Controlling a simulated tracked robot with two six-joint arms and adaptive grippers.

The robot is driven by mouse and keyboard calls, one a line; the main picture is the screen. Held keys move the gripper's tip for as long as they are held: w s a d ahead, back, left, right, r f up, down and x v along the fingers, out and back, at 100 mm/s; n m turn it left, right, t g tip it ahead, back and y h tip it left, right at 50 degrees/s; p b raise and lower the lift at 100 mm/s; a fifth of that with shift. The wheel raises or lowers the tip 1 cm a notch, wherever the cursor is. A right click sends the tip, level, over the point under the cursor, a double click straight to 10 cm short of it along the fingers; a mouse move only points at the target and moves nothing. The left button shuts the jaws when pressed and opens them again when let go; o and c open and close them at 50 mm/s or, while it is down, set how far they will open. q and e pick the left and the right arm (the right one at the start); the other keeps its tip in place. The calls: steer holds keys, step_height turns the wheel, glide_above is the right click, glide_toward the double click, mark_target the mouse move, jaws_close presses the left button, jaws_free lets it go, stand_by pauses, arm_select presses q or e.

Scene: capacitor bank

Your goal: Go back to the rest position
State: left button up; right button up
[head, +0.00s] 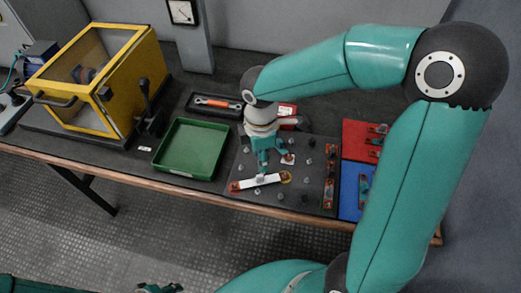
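My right gripper (263,168) hangs over the dark peg board (231,170) on the bench, its fingers pointing down. A pale bar (259,182) with orange-brown ends lies on the board just below the fingertips. Whether the fingers touch the bar, and whether they are open or shut, is too small to tell. My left gripper (160,288) shows only as a small teal part at the bottom edge, clear of the bench, its state unclear.
A green tray (190,148) stands left of the board, with a yellow-framed box (95,75) farther left. A wrench lies in a black tray (217,103) behind. Red (358,140) and blue (349,190) mats with small parts lie at right, partly behind my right arm.

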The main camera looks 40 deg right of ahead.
steer(key=s+a+f+m+y+p, duration=0.2)
steer(key=s+a+f+m+p, duration=0.2)
steer(key=a+m+p, duration=0.2)
steer(key=s+a+f+m+y+p, duration=0.2)
steer(key=s+a+f+m+p, duration=0.2)
steer(key=m+p, duration=0.5)
steer(key=a+p, duration=0.1)
steer(key=a, duration=0.1)
steer(key=shift+s+a+f+m+t+p, duration=0.25)
steer(key=shift+a+f+m+t+p, duration=0.05)
steer(key=shift+a+p, duration=0.1)
